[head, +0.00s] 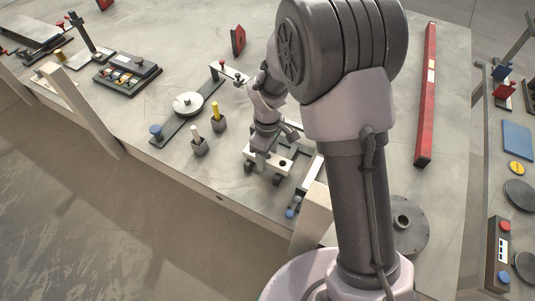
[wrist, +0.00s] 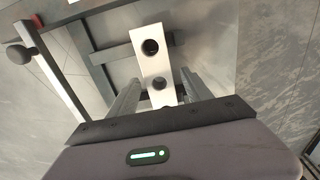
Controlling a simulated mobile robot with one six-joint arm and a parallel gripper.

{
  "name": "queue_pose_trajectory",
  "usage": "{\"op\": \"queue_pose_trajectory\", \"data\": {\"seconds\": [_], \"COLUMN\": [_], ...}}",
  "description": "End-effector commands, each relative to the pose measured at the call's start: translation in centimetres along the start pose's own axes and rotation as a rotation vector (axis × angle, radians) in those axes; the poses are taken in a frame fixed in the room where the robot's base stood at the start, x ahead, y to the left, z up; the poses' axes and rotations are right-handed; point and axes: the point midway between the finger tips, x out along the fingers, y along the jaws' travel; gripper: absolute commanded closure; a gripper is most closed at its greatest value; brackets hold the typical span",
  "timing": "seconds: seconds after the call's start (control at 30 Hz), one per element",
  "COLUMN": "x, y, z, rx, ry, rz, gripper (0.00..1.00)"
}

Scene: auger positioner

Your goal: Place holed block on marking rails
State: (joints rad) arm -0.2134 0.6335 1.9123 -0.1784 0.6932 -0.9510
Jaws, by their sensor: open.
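The holed block (wrist: 151,62) is a pale bar with two dark round holes, seen in the wrist view. It lies across dark rails (wrist: 113,52); whether it is seated on them I cannot tell. My gripper (wrist: 158,88) is open, with one finger on each side of the block's near end and gaps visible. In the head view my gripper (head: 272,145) reaches down at the pale block (head: 283,164), near the table's front edge. My arm and fingers hide part of the block and rails there.
Left of my gripper stand two small dark blocks with pegs, one yellow (head: 215,112) and one white (head: 196,133). A dark bar with a white disc (head: 187,104) lies beyond them. A long red bar (head: 427,95) lies right.

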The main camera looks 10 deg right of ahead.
Motion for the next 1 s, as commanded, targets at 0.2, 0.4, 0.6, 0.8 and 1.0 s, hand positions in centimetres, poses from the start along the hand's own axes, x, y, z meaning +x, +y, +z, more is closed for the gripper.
{"op": "queue_pose_trajectory", "data": {"seconds": [0.2, 0.4, 0.6, 0.8, 1.0], "x": [-6.4, -10.8, -14.7, -25.9, -30.3], "y": [0.1, 0.1, -0.3, -4.8, -11.3], "z": [-0.1, -0.1, 0.9, 7.7, 13.8], "rx": [0.001, 0.001, 0.094, 0.639, 1.129], "ry": [0.004, 0.003, 0.039, 0.256, 0.486], "rz": [0.003, 0.003, 0.021, 0.067, 0.031], "gripper": [0.42, 0.42, 0.42, 0.42, 0.42]}}
